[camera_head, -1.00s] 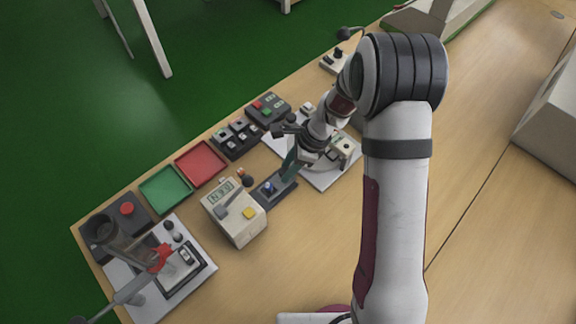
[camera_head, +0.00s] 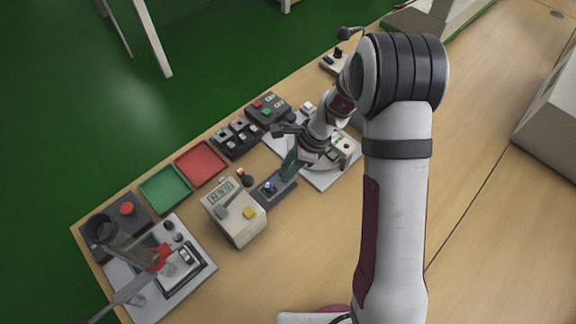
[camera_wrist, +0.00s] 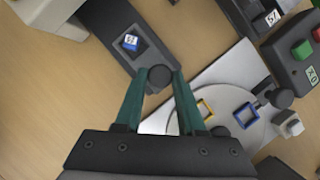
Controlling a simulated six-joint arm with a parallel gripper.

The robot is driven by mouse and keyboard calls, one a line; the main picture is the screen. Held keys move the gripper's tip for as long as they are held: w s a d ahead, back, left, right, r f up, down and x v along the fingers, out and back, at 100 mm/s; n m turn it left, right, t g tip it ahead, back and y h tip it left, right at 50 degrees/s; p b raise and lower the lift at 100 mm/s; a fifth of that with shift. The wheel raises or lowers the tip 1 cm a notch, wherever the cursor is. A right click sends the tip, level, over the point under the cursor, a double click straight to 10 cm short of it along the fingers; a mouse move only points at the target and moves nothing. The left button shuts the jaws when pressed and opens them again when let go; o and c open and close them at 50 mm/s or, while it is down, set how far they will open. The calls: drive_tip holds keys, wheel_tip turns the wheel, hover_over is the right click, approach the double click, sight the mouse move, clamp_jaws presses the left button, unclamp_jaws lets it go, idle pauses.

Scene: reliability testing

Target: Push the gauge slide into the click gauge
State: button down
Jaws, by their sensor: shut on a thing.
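The click gauge (camera_head: 236,222) is a beige box with a small display, a grey lever and a yellow button. It also shows cut off at the top left of the wrist view (camera_wrist: 48,12). The gauge slide (camera_head: 272,191) is a dark flat bar at the gauge's right side, carrying a small blue switch-like part (camera_wrist: 130,42). How far it sits in the gauge is hard to tell. My gripper (camera_wrist: 160,76) has its green fingers shut on the round dark knob at the slide's near end. The arm covers part of this in the head view.
A green tray (camera_head: 146,203) and a red tray (camera_head: 181,172) lie left of the gauge. A white plate (camera_head: 322,181) with a round fixture stands behind the gripper. A lever press (camera_head: 192,282) stands at lower left. The table in front of the gauge is clear.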

idle(0.3)
hover_over(256, 198)
drive_tip(key=d, duration=0.2)
drive_tip(key=shift+d, duration=0.1)
drive_tip(key=c, duration=0.5)
unclamp_jaws()
drive_tip(key=v, duration=1.6)
drive_tip(key=shift+d+f, duration=0.1)
